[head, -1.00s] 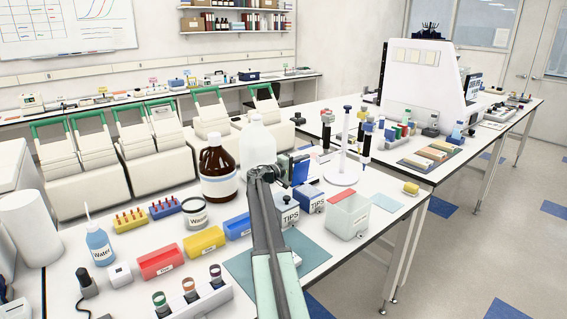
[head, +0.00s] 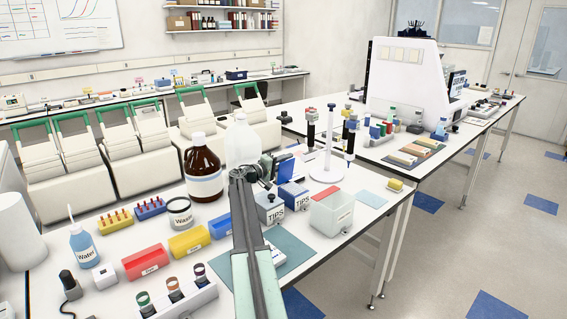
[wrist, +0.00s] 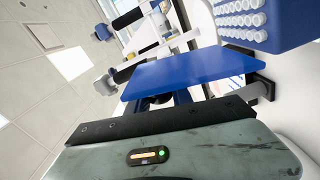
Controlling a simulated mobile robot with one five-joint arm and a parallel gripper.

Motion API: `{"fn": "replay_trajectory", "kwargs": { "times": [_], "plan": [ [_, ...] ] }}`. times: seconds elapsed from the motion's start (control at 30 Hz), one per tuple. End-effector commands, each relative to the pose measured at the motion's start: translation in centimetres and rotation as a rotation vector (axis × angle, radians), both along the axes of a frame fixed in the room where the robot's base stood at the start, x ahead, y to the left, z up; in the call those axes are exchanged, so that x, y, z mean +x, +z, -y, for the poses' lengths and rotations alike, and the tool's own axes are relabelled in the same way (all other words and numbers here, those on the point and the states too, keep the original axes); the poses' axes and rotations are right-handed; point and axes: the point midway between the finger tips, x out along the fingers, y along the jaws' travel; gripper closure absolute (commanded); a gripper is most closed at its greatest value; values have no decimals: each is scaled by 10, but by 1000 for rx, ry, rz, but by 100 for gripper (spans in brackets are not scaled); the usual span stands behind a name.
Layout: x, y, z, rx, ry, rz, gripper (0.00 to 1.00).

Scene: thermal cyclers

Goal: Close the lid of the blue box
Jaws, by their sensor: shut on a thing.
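The blue box (head: 293,196), marked TIPS, stands on the near bench with its blue lid (head: 285,173) raised, roughly upright. In the wrist view the lid (wrist: 185,76) is a wide flat blue panel across the middle. The open box (wrist: 290,32) shows at the upper right there, with rows of white tips. My gripper (head: 273,167) is at the left side of the raised lid and shut on it. My arm and the lid hide part of the contact, and the exact grip on the lid edge is unclear.
A grey TIPS box (head: 270,208) stands just left of the blue box. A translucent bin (head: 331,214) is to the right, a white pipette stand (head: 327,170) behind. Brown (head: 203,172) and clear (head: 241,143) bottles stand close to my arm's left.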

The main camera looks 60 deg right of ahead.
Motion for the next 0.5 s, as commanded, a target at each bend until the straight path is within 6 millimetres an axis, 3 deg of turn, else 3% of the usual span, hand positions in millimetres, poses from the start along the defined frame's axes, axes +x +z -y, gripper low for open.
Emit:
{"fn": "replay_trajectory", "kwargs": {
  "times": [0.07,0.1,0.17,0.5],
  "plan": [
    [-6,1,5,-3,-8,-3,100],
    [-6,1,5,-2,-9,-4,68],
    [-7,1,6,-2,-9,-4,53],
    [-4,1,3,-2,-5,-3,53]
  ]
}}
